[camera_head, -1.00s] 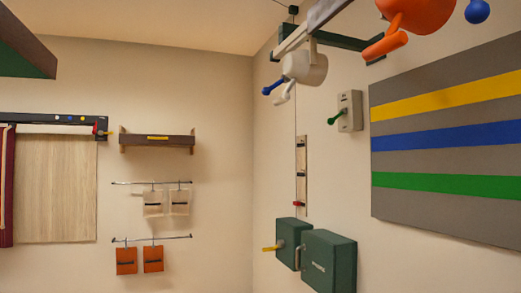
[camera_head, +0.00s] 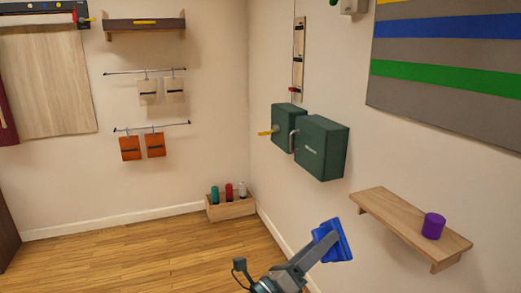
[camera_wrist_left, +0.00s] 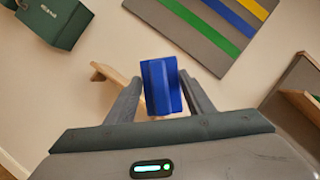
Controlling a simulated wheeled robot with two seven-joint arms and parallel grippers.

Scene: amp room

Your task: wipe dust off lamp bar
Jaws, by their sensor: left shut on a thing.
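A blue block-like tool (camera_head: 341,241), perhaps a wiping pad, is in my left gripper (camera_head: 318,248) at the bottom of the head view. The gripper is shut on it and holds it in the air, in front of the right wall. In the left wrist view the blue block (camera_wrist_left: 162,85) sits between the two fingers (camera_wrist_left: 160,100). The lamp bar is in neither view now, and I see no dust. My right gripper is not in view.
A wooden wall shelf (camera_head: 400,222) with a purple cup (camera_head: 433,226) is right of the gripper. Green boxes (camera_head: 321,148) stick out of the wall above it. A wooden box with bottles (camera_head: 231,209) stands in the corner. The floor (camera_head: 130,255) at left is clear.

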